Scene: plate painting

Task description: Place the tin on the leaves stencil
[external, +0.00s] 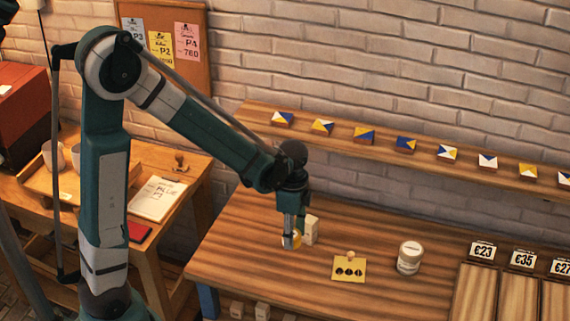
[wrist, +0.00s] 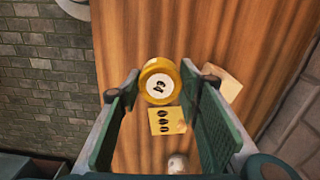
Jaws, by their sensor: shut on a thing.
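The tin (wrist: 158,82) is round and yellow with a white label that bears a dark mark. It sits between the two fingertips of my gripper (wrist: 162,78) in the wrist view. In the external view my gripper (external: 291,241) points down over the left part of the table, and only a little of the yellow tin shows there. The leaves stencil (external: 343,269) is a yellow card with several dark leaf shapes and a small knob. It lies to the right of my gripper, apart from the tin. It also shows in the wrist view (wrist: 158,114).
A pale block (external: 311,230) stands just behind and right of my gripper. A white lidded jar (external: 410,258) stands right of the stencil. Price-tagged wooden slots (external: 482,290) lie at the far right. A wall shelf (external: 342,136) with small painted tiles runs behind.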

